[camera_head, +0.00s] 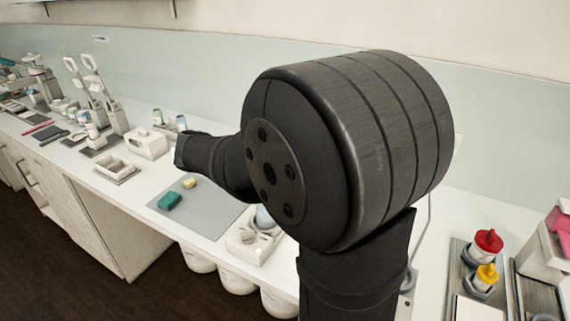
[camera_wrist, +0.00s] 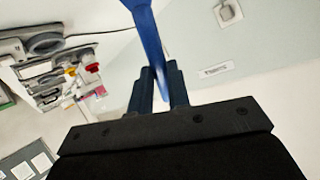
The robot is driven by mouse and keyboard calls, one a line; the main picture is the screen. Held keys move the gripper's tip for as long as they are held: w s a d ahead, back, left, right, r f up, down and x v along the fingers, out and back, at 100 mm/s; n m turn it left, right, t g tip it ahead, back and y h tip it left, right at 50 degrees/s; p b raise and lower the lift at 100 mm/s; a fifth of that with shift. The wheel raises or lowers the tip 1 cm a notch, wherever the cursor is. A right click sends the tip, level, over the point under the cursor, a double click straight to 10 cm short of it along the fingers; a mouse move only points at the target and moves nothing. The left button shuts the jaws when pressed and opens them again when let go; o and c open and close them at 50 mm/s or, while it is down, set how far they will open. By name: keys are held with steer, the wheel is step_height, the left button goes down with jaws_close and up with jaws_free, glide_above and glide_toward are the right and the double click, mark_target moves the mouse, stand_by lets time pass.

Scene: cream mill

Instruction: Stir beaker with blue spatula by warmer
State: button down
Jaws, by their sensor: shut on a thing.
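In the wrist view my gripper (camera_wrist: 160,88) is shut on the blue spatula (camera_wrist: 151,38), whose flat blue length runs up out of the top of the picture. Its far end is out of view. In the head view my dark arm covers the middle, and neither the gripper nor the spatula shows. A small white device (camera_head: 243,243), perhaps the warmer, stands on the bench left of my arm. A pale rounded vessel (camera_head: 264,217), possibly the beaker, shows at it, partly hidden by my arm. Its contents cannot be made out.
A grey mat (camera_head: 215,213) holds a green block (camera_head: 170,200) and a small yellow piece (camera_head: 190,183). A white tray (camera_head: 116,167) lies further left. Red-topped (camera_head: 488,241) and yellow-topped (camera_head: 486,276) bottles stand at right. White round containers hang below the bench's front edge.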

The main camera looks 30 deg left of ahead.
step_height(320, 180, down, 8)
stand_by(0.8)
steer(key=shift+r, duration=0.1)
steer(key=shift+w, duration=0.15)
steer(key=shift+a, duration=0.25)
steer(key=shift+d, duration=0.25)
stand_by(1.1)
